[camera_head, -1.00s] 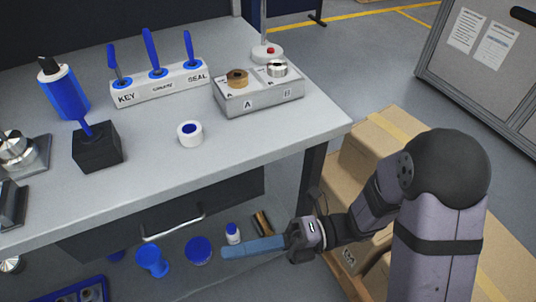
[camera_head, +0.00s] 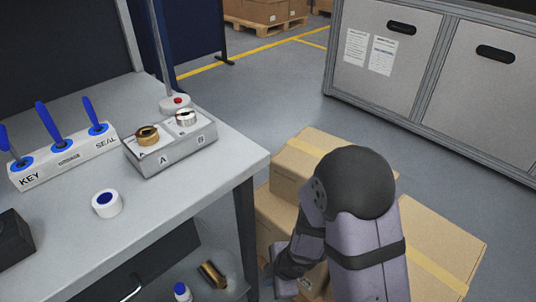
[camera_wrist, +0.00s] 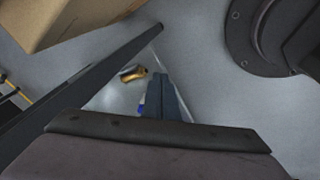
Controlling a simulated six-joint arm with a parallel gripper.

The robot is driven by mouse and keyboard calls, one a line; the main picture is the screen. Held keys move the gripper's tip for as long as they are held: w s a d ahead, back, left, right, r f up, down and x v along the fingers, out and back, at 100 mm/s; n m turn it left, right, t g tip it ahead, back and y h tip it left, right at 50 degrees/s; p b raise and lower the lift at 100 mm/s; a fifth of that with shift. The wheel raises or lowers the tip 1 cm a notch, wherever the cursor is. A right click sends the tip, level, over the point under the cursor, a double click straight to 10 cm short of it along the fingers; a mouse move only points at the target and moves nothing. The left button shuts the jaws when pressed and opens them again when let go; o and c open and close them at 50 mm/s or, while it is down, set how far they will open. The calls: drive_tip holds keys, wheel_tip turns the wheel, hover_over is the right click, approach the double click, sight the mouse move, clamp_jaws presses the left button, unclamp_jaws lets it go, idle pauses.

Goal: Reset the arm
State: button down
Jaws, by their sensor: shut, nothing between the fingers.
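My gripper (camera_wrist: 165,97) shows in the wrist view as blue-grey fingers, closed together with nothing between them. They point down toward the floor area. In the head view my arm is bent at the right beside the bench, and the gripper itself is out of that picture. A brass housing (camera_head: 147,135) sits in place A and a silver housing (camera_head: 186,118) in place B of the grey fixture (camera_head: 175,155) on the bench. My gripper is well away from both.
Cardboard boxes (camera_head: 440,235) stand close behind and beside my arm. A brass cylinder (camera_head: 212,275) lies below, also in the wrist view (camera_wrist: 133,73). Grey cabinets (camera_head: 395,75) stand behind.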

drive_tip(key=s+d+m+h, duration=0.2)
drive_tip(key=d+m+h, duration=0.2)
drive_tip(key=d+m, duration=0.3)
drive_tip(key=s+d+r+m+g+h, duration=0.1)
drive_tip(key=s+d+r+m+g, duration=0.5)
drive_tip(key=s+m, duration=0.4)
drive_tip(key=w+r+m+t+y+p, duration=0.1)
drive_tip(key=r+t+p, duration=0.1)
drive_tip(key=r+p, duration=1.3)
drive_tip(key=w+d+r+m+t+y+p, duration=0.1)
drive_tip(key=w+r+p, duration=0.1)
drive_tip(key=r+p, duration=1.2)
wheel_tip(320, 180, up, 8)
drive_tip(key=shift+w+d+r+m+t+p, duration=0.2)
drive_tip(key=shift+w+m+t+p, duration=0.1)
drive_tip(key=shift+m+t+p, duration=0.1)
